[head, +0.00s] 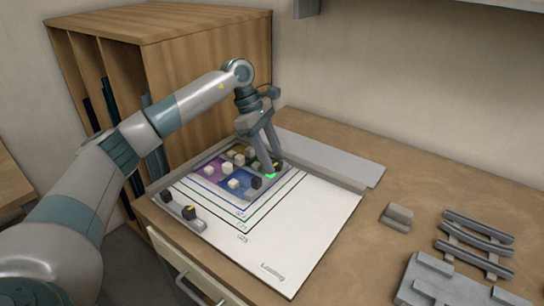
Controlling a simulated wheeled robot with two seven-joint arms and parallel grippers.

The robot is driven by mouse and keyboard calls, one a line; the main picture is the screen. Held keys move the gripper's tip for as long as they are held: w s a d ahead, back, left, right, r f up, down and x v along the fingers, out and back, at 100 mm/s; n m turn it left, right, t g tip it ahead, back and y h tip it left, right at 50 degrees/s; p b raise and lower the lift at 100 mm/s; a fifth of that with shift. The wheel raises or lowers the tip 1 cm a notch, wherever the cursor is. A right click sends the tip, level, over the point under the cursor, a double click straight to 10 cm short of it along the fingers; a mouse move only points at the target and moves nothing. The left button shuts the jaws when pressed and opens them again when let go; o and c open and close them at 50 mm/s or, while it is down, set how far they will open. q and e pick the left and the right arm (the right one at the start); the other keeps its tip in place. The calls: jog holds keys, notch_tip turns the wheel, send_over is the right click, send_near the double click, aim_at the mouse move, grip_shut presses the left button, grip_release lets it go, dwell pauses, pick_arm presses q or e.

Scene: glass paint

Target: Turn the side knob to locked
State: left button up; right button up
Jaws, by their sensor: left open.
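A board with coloured panels (213,170) lies at the back left of a white printed sheet, with several small white and dark blocks or knobs on it. A small grey strip (178,206) at the sheet's left edge carries two dark knobs: one (190,212) with a yellow-orange mark, the other (166,195) farther left. I cannot tell which is the side knob, nor read any locked mark. My left gripper (271,169) is open, pointing down at the board's right end. A dark piece with an orange mark (277,167) and a green patch (270,175) show at its fingertips; contact is unclear.
A long grey flat bar (330,158) lies behind the sheet. A small grey block (397,216), a curved slatted rack (476,238) and a grey fixture (440,285) stand at the right. A wooden cabinet (205,75) rises behind my left arm.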

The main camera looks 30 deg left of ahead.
pick_arm(q)
jog(key=shift+a+r, duration=0.25)
jog(key=shift+r, duration=0.25)
jog(key=b+v, duration=0.2)
jog(key=v, duration=1.4)
pick_arm(e)
jog(key=shift+s+d+f+g+h, duration=0.3)
jog(key=shift+s+d+f+g, duration=0.55)
jog(key=shift+d, duration=0.2)
pick_arm(q)
jog(key=shift+s+a, duration=0.1)
pick_arm(e)
jog(key=shift+s+f, duration=0.1)
jog(key=shift+s, duration=0.05)
